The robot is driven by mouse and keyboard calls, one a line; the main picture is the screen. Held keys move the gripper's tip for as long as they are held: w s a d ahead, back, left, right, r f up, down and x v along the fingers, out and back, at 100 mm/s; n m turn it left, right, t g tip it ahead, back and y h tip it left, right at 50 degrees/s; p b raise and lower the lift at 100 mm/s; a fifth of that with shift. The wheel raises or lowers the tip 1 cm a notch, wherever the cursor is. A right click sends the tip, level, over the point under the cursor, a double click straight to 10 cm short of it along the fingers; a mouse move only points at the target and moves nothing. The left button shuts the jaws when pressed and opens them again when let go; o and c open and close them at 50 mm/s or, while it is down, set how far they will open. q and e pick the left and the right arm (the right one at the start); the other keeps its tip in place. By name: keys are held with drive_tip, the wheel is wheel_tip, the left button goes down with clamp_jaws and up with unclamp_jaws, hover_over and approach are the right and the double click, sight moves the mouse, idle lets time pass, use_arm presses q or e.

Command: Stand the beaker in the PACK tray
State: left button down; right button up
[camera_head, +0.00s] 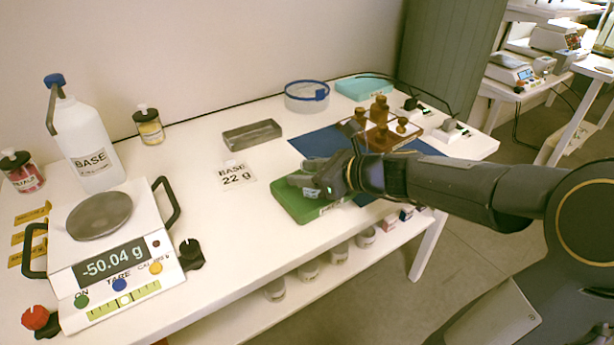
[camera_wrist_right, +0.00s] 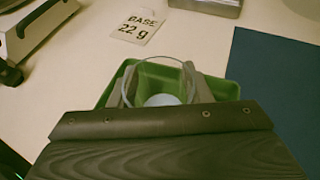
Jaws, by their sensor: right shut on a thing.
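The clear glass beaker (camera_wrist_right: 160,78) shows in the right wrist view between the two fingers of my right gripper (camera_wrist_right: 160,90), over the green tray (camera_wrist_right: 106,92). In the head view my right gripper (camera_head: 305,184) is shut on it at the green tray (camera_head: 292,208); the hand hides most of the glass. The tray has a small label on its front edge, too small to read. I cannot tell whether the beaker's base touches the tray floor. My left gripper is in neither view.
The scale (camera_head: 118,262) reading -50.04 g and a BASE bottle (camera_head: 88,145) stand at left. A BASE 22 g card (camera_head: 236,176) lies left of the tray.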

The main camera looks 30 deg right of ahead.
drive_tip(key=shift+f, duration=0.2)
drive_tip(key=o, duration=1)
drive_tip(key=shift+r, duration=0.1)
drive_tip(key=shift+s+d+r, duration=0.15)
drive_tip(key=shift+s+r, duration=0.05)
drive_tip(key=shift+r, duration=0.15)
drive_tip(key=p+v, duration=0.4)
drive_tip(key=v, duration=0.7)
drive_tip(key=s+a+f+n+g+h, duration=0.1)
drive_tip(key=s+a+f+n+g, duration=0.2)
drive_tip(key=n, duration=1.1)
drive_tip(key=s+a+f+n+g+h, duration=0.1)
drive_tip(key=s+a+f+n+g, duration=0.2)
drive_tip(key=s+a+f+n, duration=0.2)
drive_tip(key=s+a+n, duration=0.3)
drive_tip(key=s+n, duration=0.3)
drive_tip(key=n, duration=0.3)
drive_tip(key=shift+a+n+h, duration=0.3)
drive_tip(key=shift+a, duration=0.1)
